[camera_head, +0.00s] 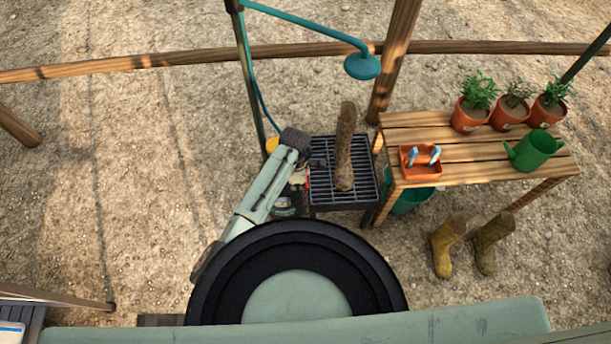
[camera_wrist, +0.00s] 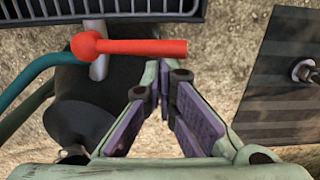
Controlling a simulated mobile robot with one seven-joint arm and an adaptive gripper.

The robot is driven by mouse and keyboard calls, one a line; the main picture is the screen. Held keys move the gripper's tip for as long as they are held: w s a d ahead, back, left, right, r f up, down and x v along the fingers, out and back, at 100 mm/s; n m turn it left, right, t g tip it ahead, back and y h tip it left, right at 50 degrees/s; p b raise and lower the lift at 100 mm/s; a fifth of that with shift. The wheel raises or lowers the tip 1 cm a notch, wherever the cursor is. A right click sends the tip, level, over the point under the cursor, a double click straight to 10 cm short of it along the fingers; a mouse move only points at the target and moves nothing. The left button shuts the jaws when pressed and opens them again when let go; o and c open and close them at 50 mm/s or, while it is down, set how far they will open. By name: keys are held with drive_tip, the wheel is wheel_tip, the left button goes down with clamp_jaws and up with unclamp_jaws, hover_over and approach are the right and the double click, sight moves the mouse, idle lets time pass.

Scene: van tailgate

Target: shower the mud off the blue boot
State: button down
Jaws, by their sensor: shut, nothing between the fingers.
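A tall boot (camera_head: 345,150) stands on the black grate (camera_head: 322,198). It looks brown all over, and I see no blue on it. A teal shower head (camera_head: 362,66) hangs from a pipe above and behind the boot, with no water visible. A red lever (camera_wrist: 140,47) lies roughly level across the wrist view, beside the grate, which shows at the top edge (camera_wrist: 30,18). My gripper (camera_wrist: 165,75) is shut and empty, its purple-padded fingertips just below the lever in the picture. In the head view my gripper (camera_head: 303,177) is small, left of the grate.
A wooden bench (camera_head: 460,165) to the right holds potted plants (camera_head: 475,105), an orange tray (camera_head: 421,170) and a green watering can (camera_head: 533,150). A teal bucket (camera_head: 411,199) is under it. Two yellowish-brown boots (camera_head: 446,246) (camera_head: 490,243) stand in front. Open gravel lies left.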

drive_tip(key=shift+w+d+p, duration=0.15)
drive_tip(key=shift+d+p, duration=0.05)
drive_tip(key=shift+d, duration=0.7)
drive_tip(key=shift+w+d+p, duration=0.1)
drive_tip(key=shift+d+p, duration=0.05)
drive_tip(key=shift+d, duration=0.75)
drive_tip(key=r+p, duration=0.5)
drive_tip(key=shift+a+p, duration=0.2)
drive_tip(key=shift+p, duration=0.1)
drive_tip(key=shift+f, duration=0.2)
drive_tip(key=w+d+b, duration=0.1)
drive_tip(key=w+d, duration=0.1)
drive_tip(key=d, duration=0.4)
drive_tip(key=shift+w, duration=0.25)
drive_tip(key=shift+f+b, duration=1.4)
drive_tip(key=shift+f, duration=0.95)
